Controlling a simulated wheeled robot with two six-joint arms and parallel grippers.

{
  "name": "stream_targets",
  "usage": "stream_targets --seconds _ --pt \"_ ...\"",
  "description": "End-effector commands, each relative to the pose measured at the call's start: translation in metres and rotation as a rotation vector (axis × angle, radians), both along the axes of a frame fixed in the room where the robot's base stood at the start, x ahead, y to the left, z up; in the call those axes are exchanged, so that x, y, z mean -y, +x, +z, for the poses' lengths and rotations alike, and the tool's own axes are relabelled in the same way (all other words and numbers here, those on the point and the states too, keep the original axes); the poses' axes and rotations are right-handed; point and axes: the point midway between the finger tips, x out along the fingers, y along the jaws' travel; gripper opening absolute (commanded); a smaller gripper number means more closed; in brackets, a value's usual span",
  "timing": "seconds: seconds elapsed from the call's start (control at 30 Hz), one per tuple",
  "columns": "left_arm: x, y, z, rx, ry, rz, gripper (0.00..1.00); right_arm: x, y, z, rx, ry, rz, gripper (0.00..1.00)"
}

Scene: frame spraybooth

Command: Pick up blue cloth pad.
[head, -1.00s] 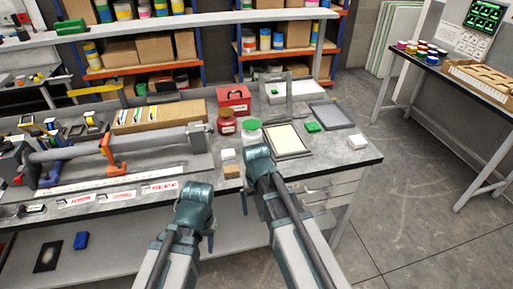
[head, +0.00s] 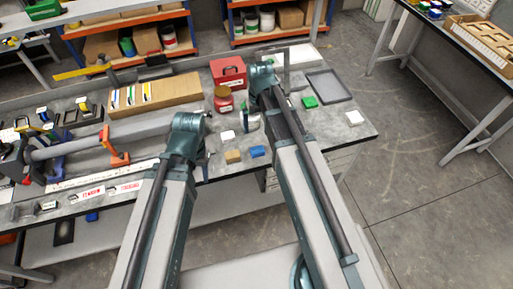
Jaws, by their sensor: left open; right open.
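A small blue pad (head: 258,151) lies on the workbench (head: 218,192) near its front edge, beside a tan block (head: 233,156). My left gripper (head: 206,135) is over the bench to the left of the pad, apart from it and open. My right gripper (head: 264,85) is farther back over the bench, beyond the pad, open; its arm passes just right of the pad. The fingers of both grippers are small and partly hidden. Another blue item (head: 91,217) shows low under the bench's front edge.
A white block (head: 228,135), a red-lidded jar (head: 223,100) and a red box (head: 228,72) stand near the grippers. A green block (head: 310,102), a grey tray (head: 329,86) and a white block (head: 354,117) lie right.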

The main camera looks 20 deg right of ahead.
Motion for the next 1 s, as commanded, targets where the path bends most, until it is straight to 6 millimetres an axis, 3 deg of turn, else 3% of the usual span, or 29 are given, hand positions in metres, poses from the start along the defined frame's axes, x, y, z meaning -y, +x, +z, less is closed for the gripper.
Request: stream_targets --seconds 0.6,1.0 --pt "0.000 0.000 -0.078 0.000 0.001 -0.002 0.50 -0.001 0.000 -0.078 0.000 0.000 0.000 1.00" --pt "0.000 0.000 -0.088 0.000 0.001 -0.002 0.50 -0.001 -0.001 -0.088 0.000 0.000 0.000 1.00"
